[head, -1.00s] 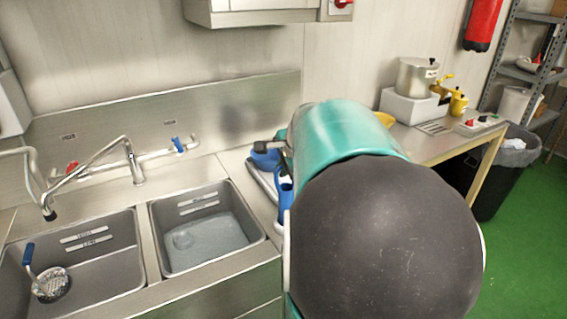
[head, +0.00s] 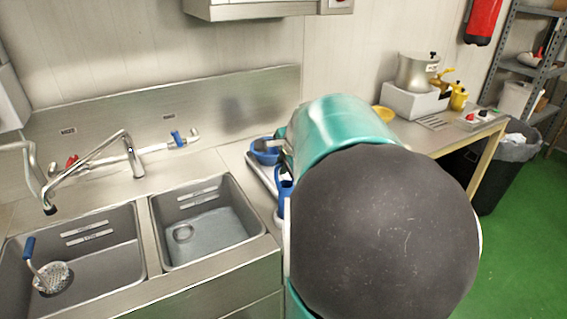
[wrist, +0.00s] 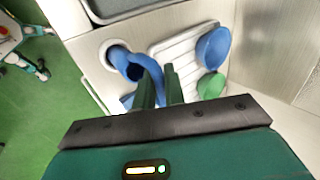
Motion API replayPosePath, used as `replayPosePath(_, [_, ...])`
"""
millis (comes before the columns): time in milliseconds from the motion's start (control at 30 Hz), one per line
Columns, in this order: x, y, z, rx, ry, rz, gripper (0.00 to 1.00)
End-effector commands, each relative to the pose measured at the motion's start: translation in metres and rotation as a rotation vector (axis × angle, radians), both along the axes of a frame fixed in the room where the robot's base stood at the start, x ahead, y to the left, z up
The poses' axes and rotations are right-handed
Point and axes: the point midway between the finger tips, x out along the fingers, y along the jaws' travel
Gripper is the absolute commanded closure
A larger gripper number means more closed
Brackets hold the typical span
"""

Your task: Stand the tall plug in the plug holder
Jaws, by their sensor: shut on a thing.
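My gripper (wrist: 159,88) shows in the wrist view as two dark green fingers close together. A blue looped piece (wrist: 150,68) lies between and beyond the fingertips; I take it for the top of the tall plug, though its lower part is hidden. Just left of it, a pale ring with a dark opening (wrist: 107,50) may be the plug holder, on the steel counter. In the head view my arm covers the gripper, and a blue looped piece (head: 284,184) shows at the arm's left edge.
A white ribbed tray (wrist: 181,50) bears a blue bowl (wrist: 212,48) and a green bowl (wrist: 211,86). Two sinks lie left in the head view; the right sink (head: 205,220) has a round drain, the left one (head: 100,245) a skimmer (head: 50,276). A tap (head: 100,155) rises behind.

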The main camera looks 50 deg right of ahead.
Motion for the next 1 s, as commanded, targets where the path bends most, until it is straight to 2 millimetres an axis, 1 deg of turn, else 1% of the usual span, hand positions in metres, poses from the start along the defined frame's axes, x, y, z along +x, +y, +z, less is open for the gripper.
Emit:
replayPosePath(133, [0.000, 0.000, -0.003, 0.000, -0.001, 0.000, 1.00])
replayPosePath(167, [0.000, 0.000, -0.002, -0.001, -0.001, -0.001, 0.85])
replayPosePath(200, [0.000, 0.000, -0.002, -0.001, -0.001, -0.001, 0.77])
replayPosePath(267, [0.000, 0.000, -0.002, -0.001, -0.001, -0.001, 0.65])
replayPosePath(300, [0.000, 0.000, -0.002, 0.000, -0.001, 0.000, 0.63])
replayPosePath(533, [0.000, 0.000, -0.003, 0.001, 0.000, -0.001, 0.63])
replayPosePath(667, [-0.003, 0.001, 0.003, 0.000, -0.001, 0.000, 0.63])
replayPosePath(767, [-0.009, 0.003, 0.013, -0.002, -0.003, -0.002, 0.63])
replayPosePath(867, [-0.019, 0.006, 0.030, -0.003, -0.003, -0.001, 0.63])
replayPosePath(1000, [-0.036, 0.011, 0.056, -0.003, -0.004, -0.001, 0.63])
